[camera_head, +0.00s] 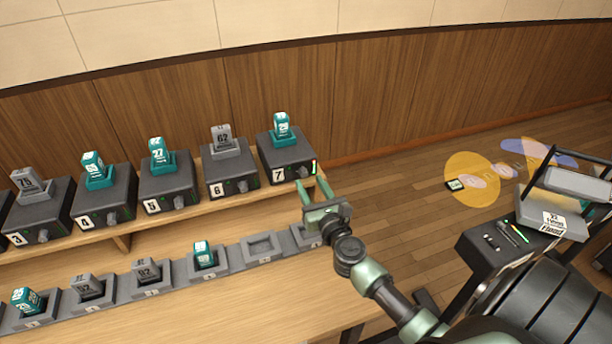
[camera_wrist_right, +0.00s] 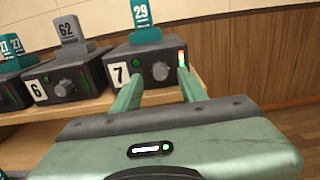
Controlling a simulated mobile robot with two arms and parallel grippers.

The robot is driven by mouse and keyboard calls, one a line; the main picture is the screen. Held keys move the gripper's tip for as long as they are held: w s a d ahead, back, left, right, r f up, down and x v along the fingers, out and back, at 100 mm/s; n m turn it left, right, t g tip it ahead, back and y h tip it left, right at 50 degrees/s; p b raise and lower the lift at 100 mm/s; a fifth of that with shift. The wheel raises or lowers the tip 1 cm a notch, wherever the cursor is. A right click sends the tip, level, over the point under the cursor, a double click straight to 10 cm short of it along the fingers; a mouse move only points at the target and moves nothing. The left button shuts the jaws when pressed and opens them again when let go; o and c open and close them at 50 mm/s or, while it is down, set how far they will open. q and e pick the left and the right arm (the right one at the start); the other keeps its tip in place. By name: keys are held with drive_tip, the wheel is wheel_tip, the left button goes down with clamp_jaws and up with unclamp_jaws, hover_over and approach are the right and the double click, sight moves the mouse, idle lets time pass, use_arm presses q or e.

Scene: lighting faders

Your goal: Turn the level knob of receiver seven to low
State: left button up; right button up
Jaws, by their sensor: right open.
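Receiver seven (camera_head: 288,157) is the dark box at the right end of the raised shelf, with a white 7 label and a teal pack (camera_head: 282,127) standing in its top. In the right wrist view its level knob (camera_wrist_right: 160,71) shows on the front face, between a green light and a lit level bar (camera_wrist_right: 181,58). My right gripper (camera_head: 316,188) is open and empty in front of receiver seven. In the wrist view its two fingers (camera_wrist_right: 158,88) point at the front face, one on each side of the knob, and look short of it. My left gripper is not in view.
Receiver six (camera_head: 232,170) stands close to the left of receiver seven, with more receivers further left. A lower row of grey charging cradles (camera_head: 262,248) lies in front, some holding packs. A dark cart (camera_head: 510,240) stands at right.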

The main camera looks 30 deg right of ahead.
sight(305, 175)
drive_tip(key=x, duration=0.3)
drive_tip(key=shift+f, duration=0.15)
drive_tip(key=shift+w, duration=0.3)
drive_tip(key=c, duration=0.7)
clamp_jaws()
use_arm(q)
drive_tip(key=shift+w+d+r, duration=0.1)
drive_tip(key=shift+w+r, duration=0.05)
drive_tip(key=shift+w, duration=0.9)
